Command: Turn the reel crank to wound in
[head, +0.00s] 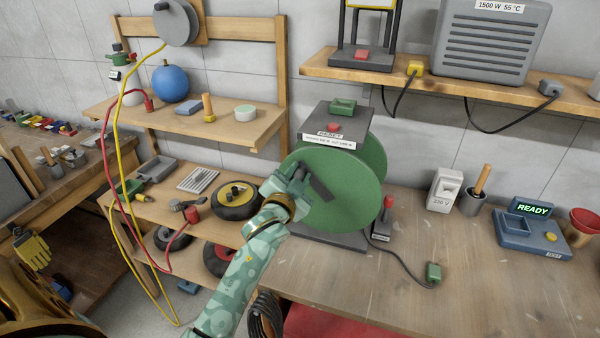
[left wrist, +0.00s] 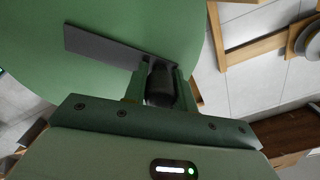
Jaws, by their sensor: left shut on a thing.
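The green reel (head: 345,205) stands upright on a dark base on the workbench, with a grey box on top. Its dark crank arm (head: 320,184) lies on the front disc and slants up and left from near the middle. My left gripper (head: 297,176) is at the outer end of the crank, at the disc's left side. In the left wrist view the two green fingers are shut on the dark crank handle (left wrist: 160,86), and the crank arm (left wrist: 100,47) runs left from it across the green disc. The gripper hides part of the handle in the head view. My right gripper is not in view.
A red-handled lever (head: 387,204) and a cable with a green plug (head: 433,272) are right of the reel. A blue device reading READY (head: 532,230) stands further right. Shelves with wheels and a blue ball (head: 170,84) are left. The front of the bench is clear.

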